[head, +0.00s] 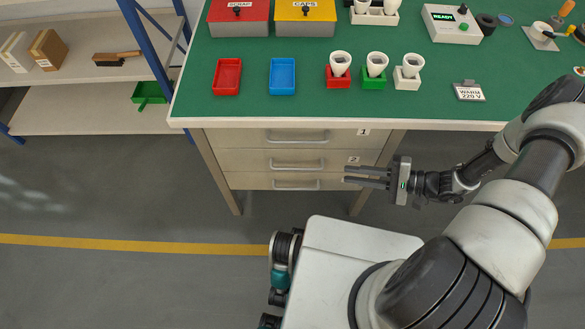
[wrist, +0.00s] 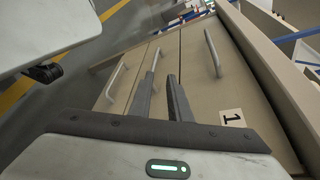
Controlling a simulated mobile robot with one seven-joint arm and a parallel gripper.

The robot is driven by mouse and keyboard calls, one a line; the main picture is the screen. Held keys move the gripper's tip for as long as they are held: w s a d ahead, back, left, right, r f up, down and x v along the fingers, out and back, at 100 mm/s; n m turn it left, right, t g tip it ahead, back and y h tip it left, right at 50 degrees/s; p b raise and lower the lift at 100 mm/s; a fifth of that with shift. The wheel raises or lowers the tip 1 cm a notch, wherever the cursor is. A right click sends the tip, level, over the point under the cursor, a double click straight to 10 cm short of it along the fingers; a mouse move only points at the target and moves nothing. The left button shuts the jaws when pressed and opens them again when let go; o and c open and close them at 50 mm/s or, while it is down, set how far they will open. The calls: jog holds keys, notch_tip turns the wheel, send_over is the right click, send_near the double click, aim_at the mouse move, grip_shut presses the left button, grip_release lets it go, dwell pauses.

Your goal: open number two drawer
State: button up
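Drawer number two (head: 255,161) is the middle of three stacked drawers under the workbench, with a "2" label (head: 354,160) at its right end and a bar handle (head: 297,167). It looks shut. My gripper (head: 346,174) is open and empty, pointing left, right of that handle and in front of the lower drawers. In the wrist view my gripper's fingers (wrist: 161,76) are apart across the drawer fronts. The handle of drawer two (wrist: 156,58) shows just beyond the left finger, partly hidden by it. Contact cannot be told.
Drawer one (head: 240,138) with its handle (head: 297,139) is above; the bottom drawer's handle (head: 296,186) is below. The green bench top (head: 250,110) overhangs them, with trays and bulb sockets on it. A bench leg (head: 215,172) stands left. The floor in front is clear.

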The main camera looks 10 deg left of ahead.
aim_at(295, 169)
jog(key=shift+m+t+y, duration=0.3)
jog(key=shift+m+t, duration=0.1)
jog(key=f+x, duration=0.1)
jog(key=x, duration=0.5)
jog(key=b+x, duration=0.1)
jog(key=x, duration=0.5)
jog(key=f+b+x, duration=0.1)
jog(key=x, duration=0.6)
jog(key=shift+s+d+f, duration=0.2)
jog(key=shift+s+f, duration=0.05)
jog(key=shift+f, duration=0.15)
grip_shut()
